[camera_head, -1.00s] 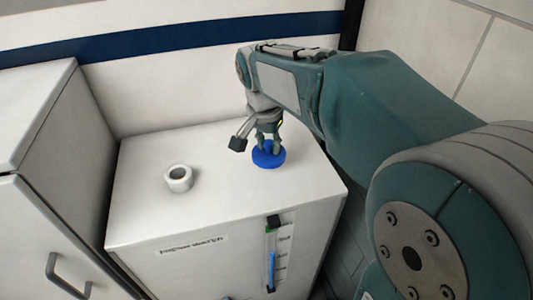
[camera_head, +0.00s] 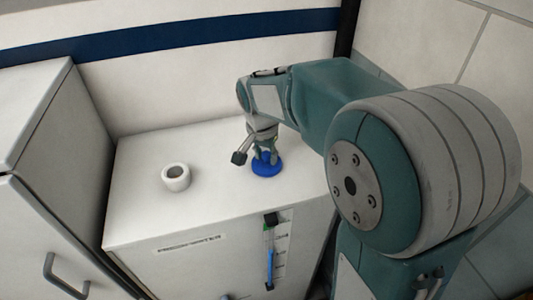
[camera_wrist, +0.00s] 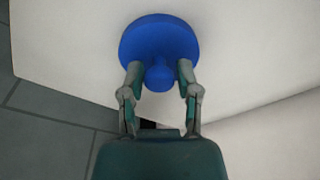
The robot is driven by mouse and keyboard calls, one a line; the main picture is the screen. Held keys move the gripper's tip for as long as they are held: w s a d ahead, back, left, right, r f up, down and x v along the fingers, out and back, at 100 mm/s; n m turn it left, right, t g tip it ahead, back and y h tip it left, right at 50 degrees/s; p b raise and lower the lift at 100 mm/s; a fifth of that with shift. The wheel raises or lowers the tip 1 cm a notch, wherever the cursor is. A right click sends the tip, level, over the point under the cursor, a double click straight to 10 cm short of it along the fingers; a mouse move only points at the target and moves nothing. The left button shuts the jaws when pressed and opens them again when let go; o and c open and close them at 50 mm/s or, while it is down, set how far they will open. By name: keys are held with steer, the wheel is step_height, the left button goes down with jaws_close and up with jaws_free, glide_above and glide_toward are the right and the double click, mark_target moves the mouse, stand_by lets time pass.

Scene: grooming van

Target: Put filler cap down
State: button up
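The filler cap (camera_head: 268,169) is a round blue disc with a knob. It is over the right part of the white fresh-water tank's top (camera_head: 217,150), at or very close to the surface; I cannot tell if it touches. My gripper (camera_head: 266,156) points down at it. In the wrist view, the cap (camera_wrist: 159,29) fills the top middle, its knob between the two fingers of my gripper (camera_wrist: 160,72). The fingers look shut on the knob, though the contact itself is hard to see. The white filler neck (camera_head: 176,178) stands open and uncovered on the tank's left.
A grey-white cabinet with a handle (camera_head: 62,276) stands at the left. A level gauge (camera_head: 270,252) is on the tank's front. The wall with a blue stripe (camera_head: 190,38) is behind. The tank top between neck and cap is clear.

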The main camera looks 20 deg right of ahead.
mark_target(260, 167)
steer(key=shift+o, duration=0.2)
steer(key=shift+a, duration=0.4)
steer(key=shift+d+r, duration=0.2)
steer(key=shift+r, duration=0.35)
step_height(260, 167, up, 10)
steer(key=s+a, duration=0.1)
steer(key=s+f+n+t, duration=0.2)
steer(key=s+n, duration=0.2)
steer(key=s, duration=0.6)
steer(key=s+d+f+n+t+y, duration=0.1)
steer(key=s+f+n+t, duration=0.1)
steer(key=s+n, duration=0.3)
steer(key=s, duration=0.4)
steer(key=shift+s+f, duration=0.35)
steer(key=shift+s, duration=0.05)
steer(key=shift+c, duration=0.3)
steer(key=shift+c, duration=0.5)
